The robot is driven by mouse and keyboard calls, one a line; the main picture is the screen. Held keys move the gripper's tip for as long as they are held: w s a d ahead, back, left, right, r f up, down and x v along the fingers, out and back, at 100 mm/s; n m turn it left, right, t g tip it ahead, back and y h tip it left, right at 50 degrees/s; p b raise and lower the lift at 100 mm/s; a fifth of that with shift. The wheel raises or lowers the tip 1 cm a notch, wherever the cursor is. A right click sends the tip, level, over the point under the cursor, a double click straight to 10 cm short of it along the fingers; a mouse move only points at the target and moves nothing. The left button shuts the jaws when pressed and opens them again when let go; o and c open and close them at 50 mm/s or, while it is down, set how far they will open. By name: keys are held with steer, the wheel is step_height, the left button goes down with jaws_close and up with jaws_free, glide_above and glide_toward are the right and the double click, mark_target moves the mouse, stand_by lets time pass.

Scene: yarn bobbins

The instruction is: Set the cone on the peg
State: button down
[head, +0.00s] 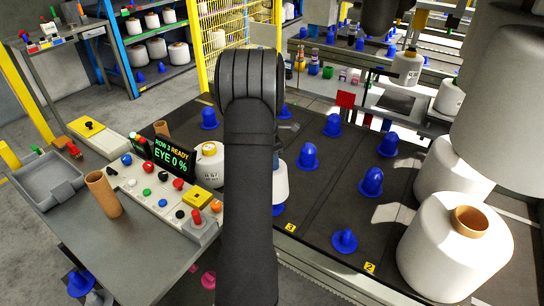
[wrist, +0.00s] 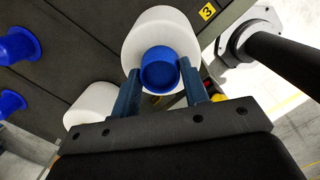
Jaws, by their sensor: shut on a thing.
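My gripper (wrist: 158,88) is shut on the top end of a white yarn cone (wrist: 145,38), its two blue fingers either side. A round blue piece (wrist: 158,70) shows between the fingers at that end. In the head view my arm hides most of this cone (head: 281,182); some blue shows under its lower edge, near the label 3. I cannot tell whether the cone is on a peg or how high it is. Several blue pegs stand free on the dark table, such as one right of the cone (head: 308,157) and one farther right (head: 371,182).
White cones stand at the right, the nearest (head: 453,248) with a brown tube. Another white cone (head: 209,166) is just left of my arm. The control panel (head: 150,185), a brown tube (head: 103,193) and a grey tray (head: 48,180) are at the left.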

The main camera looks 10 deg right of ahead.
steer(key=shift+f, duration=0.2)
step_height(320, 180, down, 7)
steer(key=shift+f, duration=0.15)
stand_by(1.0)
steer(key=shift+f, duration=0.4)
stand_by(0.4)
steer(key=c, duration=0.7)
jaws_free()
steer(key=shift+c, duration=0.2)
step_height(320, 180, up, 17)
steer(key=a, duration=0.2)
steer(key=shift+s+r, duration=0.2)
